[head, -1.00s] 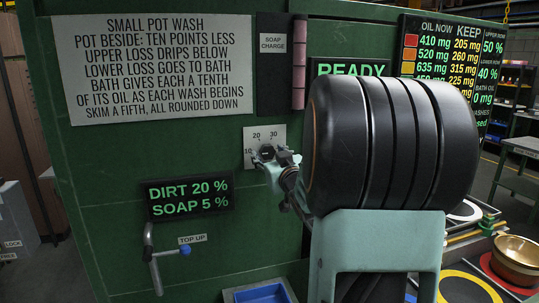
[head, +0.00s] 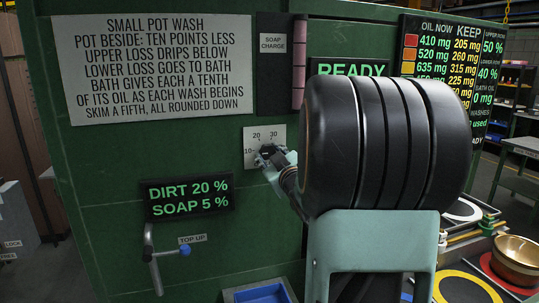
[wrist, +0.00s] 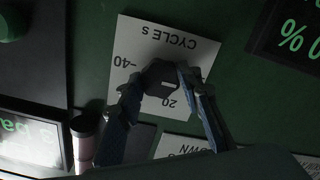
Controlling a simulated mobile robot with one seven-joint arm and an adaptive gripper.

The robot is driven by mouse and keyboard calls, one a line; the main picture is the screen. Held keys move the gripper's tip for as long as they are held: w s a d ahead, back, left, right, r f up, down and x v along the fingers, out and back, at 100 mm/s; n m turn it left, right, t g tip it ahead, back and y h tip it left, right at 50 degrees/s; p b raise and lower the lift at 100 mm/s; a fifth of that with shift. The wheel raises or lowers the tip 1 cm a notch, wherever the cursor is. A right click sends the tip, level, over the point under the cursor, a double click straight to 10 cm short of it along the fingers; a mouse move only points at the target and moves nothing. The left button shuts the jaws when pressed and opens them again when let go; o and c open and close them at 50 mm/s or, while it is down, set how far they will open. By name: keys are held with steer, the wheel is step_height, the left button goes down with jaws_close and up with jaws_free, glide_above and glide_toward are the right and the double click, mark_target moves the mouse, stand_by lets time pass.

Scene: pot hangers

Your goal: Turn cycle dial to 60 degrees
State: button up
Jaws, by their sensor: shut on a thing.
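The cycle dial (wrist: 163,88) is a dark knob on a white plate (head: 251,148) on the green panel. In the head view the plate shows 10, 20 and 30; in the wrist view it reads "CYCLE s" with 20 and 40 visible, upside down. My gripper (head: 268,155) is at the dial. In the wrist view the fingers of my gripper (wrist: 160,80) are closed on the dial from both sides. The fingers and my arm hide part of the scale, and I cannot read the dial's exact setting.
A display (head: 190,195) reads DIRT 20 %, SOAP 5 %. A brass bowl (head: 517,256) stands at the right. A blue tray (head: 262,294) is at the bottom.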

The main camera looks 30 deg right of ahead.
mark_target(269, 153)
steer(key=m, duration=1.1)
steer(key=o, duration=1.3)
steer(key=shift+v, duration=2.55)
steer(key=shift+w, duration=0.1)
